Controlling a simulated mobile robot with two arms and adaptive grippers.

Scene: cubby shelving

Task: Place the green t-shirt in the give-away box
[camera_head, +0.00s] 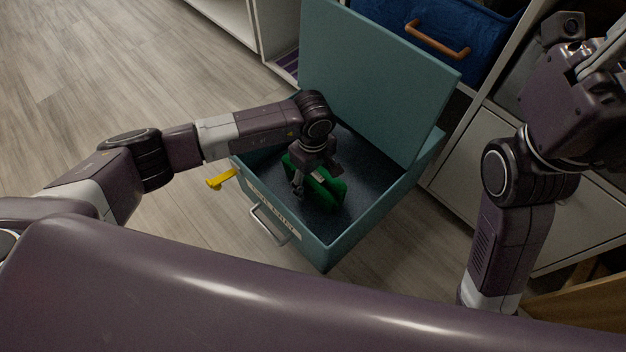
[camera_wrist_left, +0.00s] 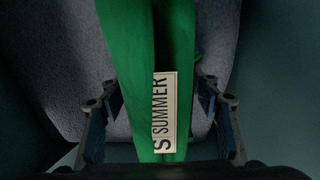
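The green t-shirt (camera_head: 325,190) is folded and lies inside the teal box, on its dark grey lining. In the left wrist view the t-shirt (camera_wrist_left: 135,60) shows a white tag reading "SUMMER" and "S". The teal box (camera_head: 355,232) stands on the floor with its lid (camera_head: 375,75) raised; its front label is too small to read surely. My left gripper (camera_head: 299,190) reaches down into the box. Its fingers (camera_wrist_left: 160,112) are spread on either side of the t-shirt, with a gap visible on the right. My right gripper (camera_head: 603,60) is raised at the top right, partly cut off.
Wooden floor (camera_head: 90,75) is clear at the left.

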